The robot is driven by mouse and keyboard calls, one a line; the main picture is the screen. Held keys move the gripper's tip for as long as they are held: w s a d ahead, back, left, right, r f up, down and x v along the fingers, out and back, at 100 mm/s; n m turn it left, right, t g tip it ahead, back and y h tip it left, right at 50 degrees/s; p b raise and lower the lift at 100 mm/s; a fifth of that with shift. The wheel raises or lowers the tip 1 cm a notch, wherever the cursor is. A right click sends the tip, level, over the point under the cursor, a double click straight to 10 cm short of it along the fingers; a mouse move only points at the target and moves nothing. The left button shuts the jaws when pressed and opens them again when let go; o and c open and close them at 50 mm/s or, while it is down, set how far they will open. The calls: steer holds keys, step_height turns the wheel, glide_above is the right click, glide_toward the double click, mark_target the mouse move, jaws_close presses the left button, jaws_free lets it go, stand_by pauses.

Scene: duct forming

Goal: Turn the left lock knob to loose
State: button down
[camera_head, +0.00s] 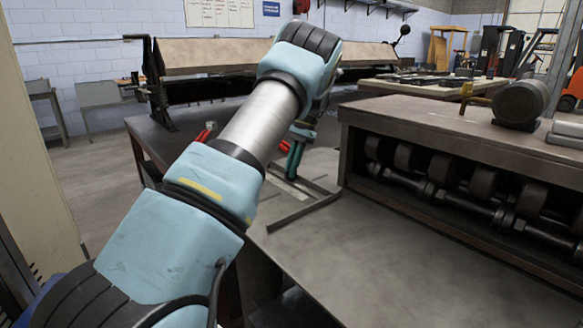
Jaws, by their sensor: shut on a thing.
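No lock knob can be made out clearly in the head view. My arm reaches up across the middle of the picture and bends down at its far end. My gripper (297,155) is at that end, over the left part of the grey bench, partly hidden behind my own wrist. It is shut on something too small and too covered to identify. A small red part (284,147) shows just left of it. Dark green prongs show at the same spot, and I cannot tell whether they are a tool or my fingers.
The grey bench top (350,245) is bare in front. A dark flat frame (305,212) lies below my gripper. A machine with a row of rollers (450,180) stands to the right. A red-handled tool (205,134) lies left of my arm. A long folding machine (215,55) stands behind.

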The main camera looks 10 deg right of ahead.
steer(key=n+g+p, duration=0.1)
steer(key=n+p, duration=0.1)
steer(key=p, duration=0.1)
steer(key=shift+n+h, duration=0.3)
steer(key=shift+n, duration=0.1)
steer(key=shift+f+n+g+h+p, duration=0.1)
steer(key=shift+n+g+h+p, duration=0.3)
steer(key=shift+n, duration=0.7)
steer(key=shift+f+n+g+h+p, duration=0.1)
steer(key=shift+n+h+p, duration=0.35)
steer(key=shift+n, duration=0.65)
steer(key=c, duration=0.9)
jaws_free()
steer(key=shift+d, duration=0.1)
